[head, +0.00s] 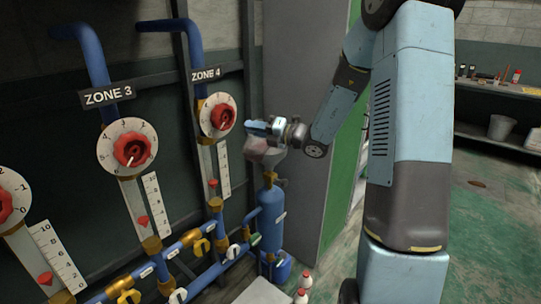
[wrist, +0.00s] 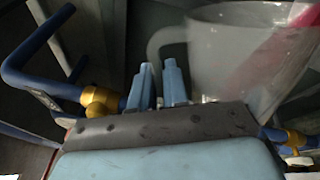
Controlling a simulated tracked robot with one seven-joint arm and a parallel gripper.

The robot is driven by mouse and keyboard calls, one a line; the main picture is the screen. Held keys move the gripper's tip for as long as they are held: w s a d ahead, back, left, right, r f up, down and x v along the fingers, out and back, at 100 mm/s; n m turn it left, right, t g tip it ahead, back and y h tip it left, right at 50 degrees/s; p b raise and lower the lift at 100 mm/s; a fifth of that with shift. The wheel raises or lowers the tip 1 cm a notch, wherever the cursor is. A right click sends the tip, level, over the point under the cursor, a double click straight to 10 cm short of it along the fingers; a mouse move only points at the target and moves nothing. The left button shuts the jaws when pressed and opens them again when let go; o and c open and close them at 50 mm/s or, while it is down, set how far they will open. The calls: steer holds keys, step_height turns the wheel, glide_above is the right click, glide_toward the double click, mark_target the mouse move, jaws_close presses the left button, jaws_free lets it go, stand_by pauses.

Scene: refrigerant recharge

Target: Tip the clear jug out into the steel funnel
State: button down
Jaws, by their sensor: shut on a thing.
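My gripper (head: 262,127) is at the end of my outstretched arm, in front of the grey cabinet side and above the blue tank. In the wrist view its two blue fingers (wrist: 161,86) are closed together at the handle of the clear jug (wrist: 215,60). The jug is see-through, with red-pink contents slanting along its right side, so it looks tilted. In the head view the jug (head: 264,152) is a small pale, pinkish shape just under the gripper. I cannot make out the steel funnel clearly; the jug and gripper may cover it.
The blue tank (head: 270,222) with a brass top stands below the jug, joined to blue pipes with brass valves. Zone gauges with red knobs (head: 134,150) line the left wall. White bottles (head: 304,281) stand on the floor. A shelf (head: 500,88) holds small items at right.

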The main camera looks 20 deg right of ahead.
steer(key=shift+w+d+r+m+p, duration=0.3)
steer(key=shift+r+m+p, duration=0.1)
steer(key=shift+r+p, duration=0.1)
stand_by(0.4)
steer(key=shift+w+d+f+m, duration=0.1)
steer(key=shift+w+d+m, duration=0.1)
steer(key=shift+w+m, duration=0.1)
steer(key=shift+w+d+m+p, duration=0.7)
steer(key=shift+w+d, duration=0.05)
steer(key=shift+w, duration=0.25)
steer(key=shift+w+d+r+m+p, duration=0.4)
steer(key=shift+w+m, duration=0.2)
steer(key=shift+m, duration=0.3)
stand_by(0.5)
